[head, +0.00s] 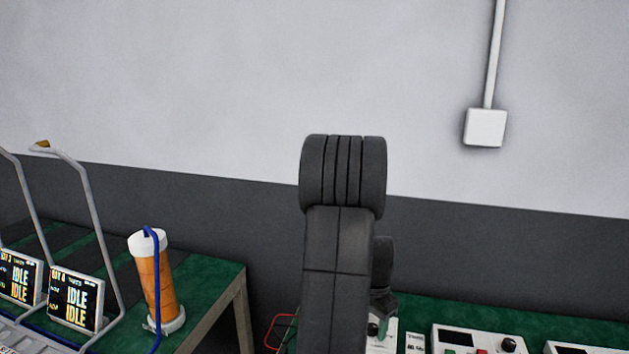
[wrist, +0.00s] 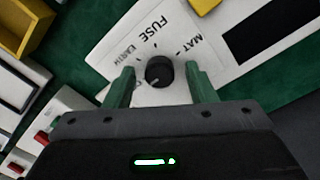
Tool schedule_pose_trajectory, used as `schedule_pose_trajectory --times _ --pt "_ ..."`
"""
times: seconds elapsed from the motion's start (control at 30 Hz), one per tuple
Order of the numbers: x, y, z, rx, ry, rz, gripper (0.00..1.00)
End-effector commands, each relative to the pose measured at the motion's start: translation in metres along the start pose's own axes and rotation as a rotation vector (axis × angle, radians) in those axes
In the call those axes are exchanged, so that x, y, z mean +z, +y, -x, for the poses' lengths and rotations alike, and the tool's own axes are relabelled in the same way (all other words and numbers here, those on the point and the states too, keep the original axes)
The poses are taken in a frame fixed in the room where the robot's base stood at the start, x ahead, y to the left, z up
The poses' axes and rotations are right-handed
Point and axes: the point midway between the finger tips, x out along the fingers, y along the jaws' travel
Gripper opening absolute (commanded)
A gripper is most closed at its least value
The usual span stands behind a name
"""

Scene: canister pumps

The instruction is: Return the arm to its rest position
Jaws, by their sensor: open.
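My arm stands upright in the middle of the head view, its dark links in front of the wall and the right-hand bench. My gripper (wrist: 160,78) shows in the wrist view with two green fingers apart and nothing held between them. A black knob (wrist: 160,72) on a white panel (wrist: 118,45) marked FUSE, EARTH and MAT appears between the fingertips in the picture. I cannot tell whether the fingers touch it.
A green bench (head: 215,290) at left holds an orange canister (head: 155,285) with a blue tube and screens (head: 75,300) reading IDLE. White instrument boxes (head: 480,340) stand on the right-hand bench. A yellow bin (wrist: 22,28) shows in the wrist view. A wall box (head: 485,128) hangs at upper right.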

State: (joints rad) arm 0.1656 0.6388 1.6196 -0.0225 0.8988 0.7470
Motion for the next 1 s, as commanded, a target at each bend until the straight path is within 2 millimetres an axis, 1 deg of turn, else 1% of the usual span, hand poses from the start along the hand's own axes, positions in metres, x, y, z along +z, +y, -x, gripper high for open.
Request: schedule_pose_trajectory --times 0.3,0.33,0.4,0.7,0.8,1.0 --pt "0.0 0.0 0.0 0.0 -0.007 -0.266 0.5" --pt "-0.001 0.0 0.004 -0.002 -0.005 -0.283 0.5" --pt "-0.001 -0.001 0.021 -0.005 -0.003 -0.277 0.5" --pt "-0.001 -0.001 0.077 -0.003 -0.004 -0.274 0.5" --pt "-0.001 0.0 0.091 -0.002 -0.005 -0.273 0.5" --pt "-0.001 0.0 0.106 0.0 -0.006 -0.273 0.5"
